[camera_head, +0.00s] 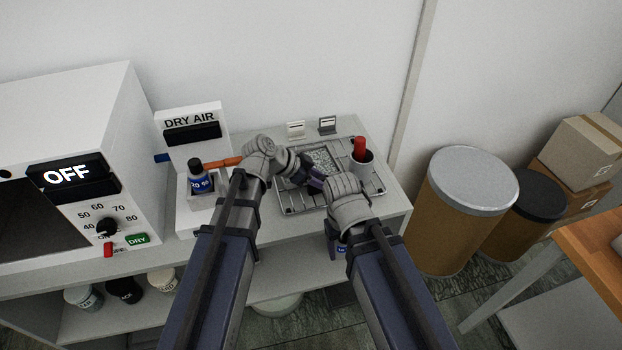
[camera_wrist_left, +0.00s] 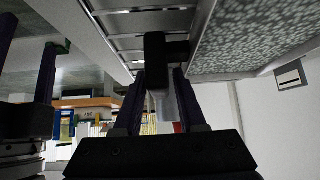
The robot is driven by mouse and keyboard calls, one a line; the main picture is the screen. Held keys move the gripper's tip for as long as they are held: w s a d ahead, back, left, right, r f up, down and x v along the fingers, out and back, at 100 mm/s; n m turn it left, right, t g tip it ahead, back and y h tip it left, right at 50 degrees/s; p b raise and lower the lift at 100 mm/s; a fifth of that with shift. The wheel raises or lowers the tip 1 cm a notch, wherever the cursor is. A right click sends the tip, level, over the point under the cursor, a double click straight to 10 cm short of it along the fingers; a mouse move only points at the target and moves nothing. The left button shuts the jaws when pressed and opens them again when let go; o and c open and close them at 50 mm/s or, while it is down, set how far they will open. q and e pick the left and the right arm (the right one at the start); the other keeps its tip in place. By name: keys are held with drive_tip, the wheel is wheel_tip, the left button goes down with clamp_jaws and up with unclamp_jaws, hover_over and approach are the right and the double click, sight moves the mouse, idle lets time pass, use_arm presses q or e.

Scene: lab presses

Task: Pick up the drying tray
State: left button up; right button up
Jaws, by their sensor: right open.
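The drying tray (camera_head: 293,206) is a grey metal tray lying on the bench right of the dry-air unit. A section with pale granules and a cup with a red top stand on it.
A dry-air unit (camera_head: 190,133) with a blue-labelled bottle (camera_head: 201,181) stands left of the tray, beside a white oven (camera_head: 75,170) reading OFF. Two small card holders stand behind the tray. A drum (camera_head: 465,205) and boxes (camera_head: 585,150) stand right of the bench.

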use_arm(q)
drive_tip(key=shift+w+d+f, duration=0.2)
drive_tip(key=shift+d+f, duration=0.25)
drive_tip(key=shift+f, duration=0.1)
drive_tip(key=shift+r, duration=0.1)
clamp_jaws()
